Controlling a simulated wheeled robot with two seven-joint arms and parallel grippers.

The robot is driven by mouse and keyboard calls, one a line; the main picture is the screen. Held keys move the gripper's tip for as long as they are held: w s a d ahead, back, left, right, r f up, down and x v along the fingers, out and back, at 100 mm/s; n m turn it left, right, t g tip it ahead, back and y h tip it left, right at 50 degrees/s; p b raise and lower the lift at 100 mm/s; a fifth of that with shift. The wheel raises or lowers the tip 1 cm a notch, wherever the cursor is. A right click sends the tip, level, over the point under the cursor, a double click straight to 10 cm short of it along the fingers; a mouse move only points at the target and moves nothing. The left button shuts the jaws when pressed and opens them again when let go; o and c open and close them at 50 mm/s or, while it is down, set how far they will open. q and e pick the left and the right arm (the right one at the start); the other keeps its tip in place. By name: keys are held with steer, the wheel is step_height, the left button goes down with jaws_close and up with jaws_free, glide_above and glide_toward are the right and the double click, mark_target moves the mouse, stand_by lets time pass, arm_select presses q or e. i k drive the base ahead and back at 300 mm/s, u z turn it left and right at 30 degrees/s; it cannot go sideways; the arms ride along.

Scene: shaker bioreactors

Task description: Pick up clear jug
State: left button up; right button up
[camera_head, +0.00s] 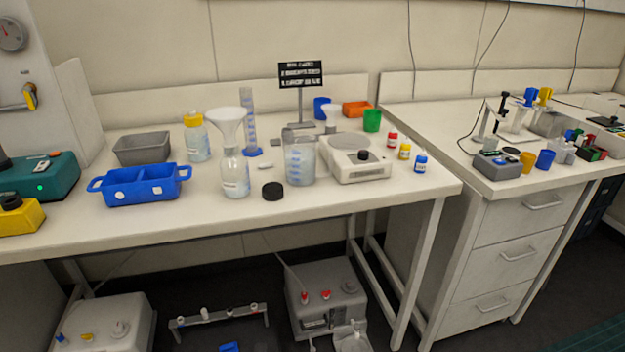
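The clear jug (300,160) stands upright on the white bench, near the middle of the head view. It is see-through with blue markings on its side. A clear bottle with a white funnel (231,150) stands to its left, and a black cap (272,191) lies on the bench at its front left. A white hotplate-like device (356,160) is close on its right; I cannot tell whether they touch. Neither of my grippers shows in this view.
A blue two-part tray (140,187), grey bin (142,148) and yellow-capped bottle (196,137) are on the left. Small capped bottles (404,151) are on the right. The bench's front strip (330,205) is clear.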

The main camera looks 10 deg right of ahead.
mark_target(299, 147)
steer(key=u, duration=0.65)
steer(key=i, duration=0.75)
steer(key=z, duration=0.7)
